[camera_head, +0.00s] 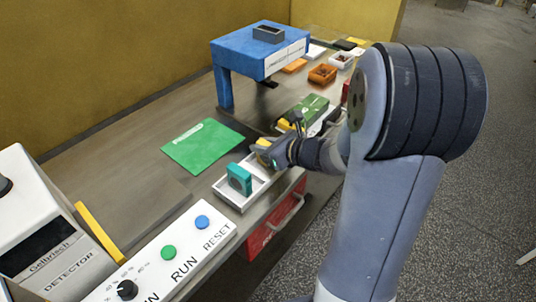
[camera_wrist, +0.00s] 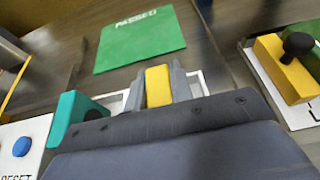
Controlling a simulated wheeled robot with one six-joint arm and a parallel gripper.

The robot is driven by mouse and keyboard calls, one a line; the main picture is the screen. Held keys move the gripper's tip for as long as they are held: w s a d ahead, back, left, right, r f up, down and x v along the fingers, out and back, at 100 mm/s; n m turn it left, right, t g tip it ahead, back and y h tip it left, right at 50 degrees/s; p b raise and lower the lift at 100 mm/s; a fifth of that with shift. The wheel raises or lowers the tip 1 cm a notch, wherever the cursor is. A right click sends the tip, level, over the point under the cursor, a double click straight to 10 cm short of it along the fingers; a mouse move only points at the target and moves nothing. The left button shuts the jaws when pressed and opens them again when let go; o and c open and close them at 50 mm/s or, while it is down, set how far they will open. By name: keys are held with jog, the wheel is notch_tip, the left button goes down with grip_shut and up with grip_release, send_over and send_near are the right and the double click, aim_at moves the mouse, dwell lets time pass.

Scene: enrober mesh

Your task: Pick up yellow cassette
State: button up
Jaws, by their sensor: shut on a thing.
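The yellow cassette (camera_wrist: 158,86) stands upright between the two grey fingers of my gripper (camera_wrist: 160,88) in the wrist view. In the head view, only a small part of the yellow cassette (camera_head: 262,147) shows beside my gripper (camera_head: 267,152). My gripper is shut on it, over the far end of a white tray (camera_head: 237,206). Whether the cassette still touches the tray floor is hidden. A teal cassette (camera_head: 239,178) stands in the near part of the tray; it also shows left of my gripper in the wrist view (camera_wrist: 72,118).
A green mat (camera_head: 203,146) marked PASSED lies behind the tray. A yellow block with a black knob (camera_wrist: 284,68) is right of my gripper. A control panel (camera_head: 165,262) and detector (camera_head: 38,235) stand at left. A blue gate (camera_head: 255,52) stands farther back.

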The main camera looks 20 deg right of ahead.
grip_shut()
